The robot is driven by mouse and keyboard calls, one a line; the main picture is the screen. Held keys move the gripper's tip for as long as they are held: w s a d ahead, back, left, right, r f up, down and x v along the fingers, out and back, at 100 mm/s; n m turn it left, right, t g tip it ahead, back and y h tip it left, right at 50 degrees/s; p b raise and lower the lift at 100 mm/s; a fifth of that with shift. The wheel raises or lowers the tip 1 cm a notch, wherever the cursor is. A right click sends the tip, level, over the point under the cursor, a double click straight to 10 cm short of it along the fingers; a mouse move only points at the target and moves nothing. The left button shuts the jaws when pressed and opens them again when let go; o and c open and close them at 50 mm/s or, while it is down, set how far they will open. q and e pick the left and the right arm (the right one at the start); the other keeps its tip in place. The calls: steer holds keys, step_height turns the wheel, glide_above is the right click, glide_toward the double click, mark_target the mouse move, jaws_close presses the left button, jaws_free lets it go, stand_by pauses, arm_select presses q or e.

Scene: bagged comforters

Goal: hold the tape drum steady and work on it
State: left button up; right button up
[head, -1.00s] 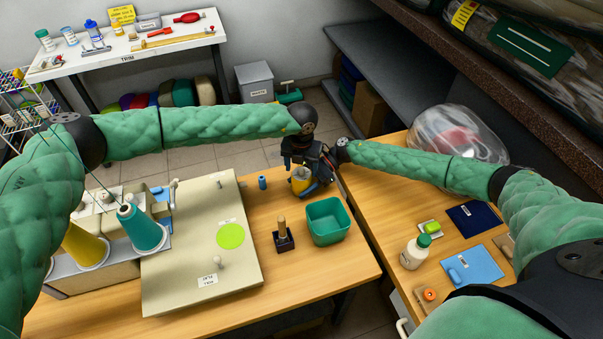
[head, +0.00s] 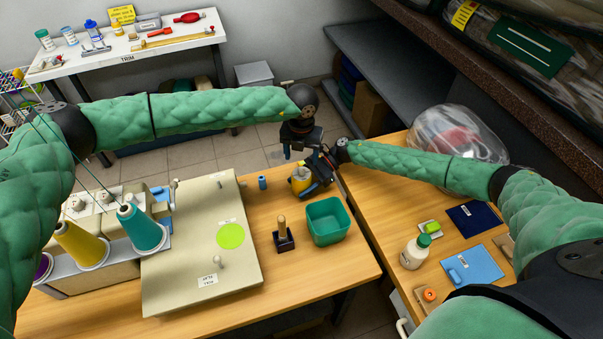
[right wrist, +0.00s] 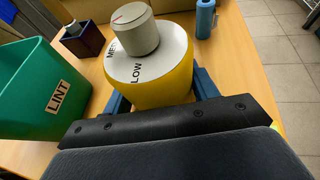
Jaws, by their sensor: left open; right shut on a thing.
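The tape drum (head: 299,183) stands at the far edge of the wooden table. In the right wrist view it is a yellow drum (right wrist: 158,87) with a pale top marked LOW and MED and a grey knob (right wrist: 133,30) bearing a red line. My right gripper (head: 304,184) is shut on the drum, with its blue fingers on either side of the yellow body. My left gripper (head: 302,151) is open and empty, just above the drum and apart from it. The contact of the right fingers is partly hidden in the head view.
A green LINT bin (head: 327,222) stands close in front of the drum. A wooden-handled stamp (head: 283,236) and a small blue cylinder (head: 262,183) are to its left. A beige board (head: 205,260) and thread cones (head: 140,228) fill the table's left.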

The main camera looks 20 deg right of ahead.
mark_target(301, 169)
arm_select(q)
steer(key=shift+r, duration=0.2)
steer(key=shift+f, duration=0.1)
steer(key=c, duration=0.5)
step_height(301, 169, down, 6)
steer(key=m, duration=0.6)
steer(key=shift+w, duration=0.1)
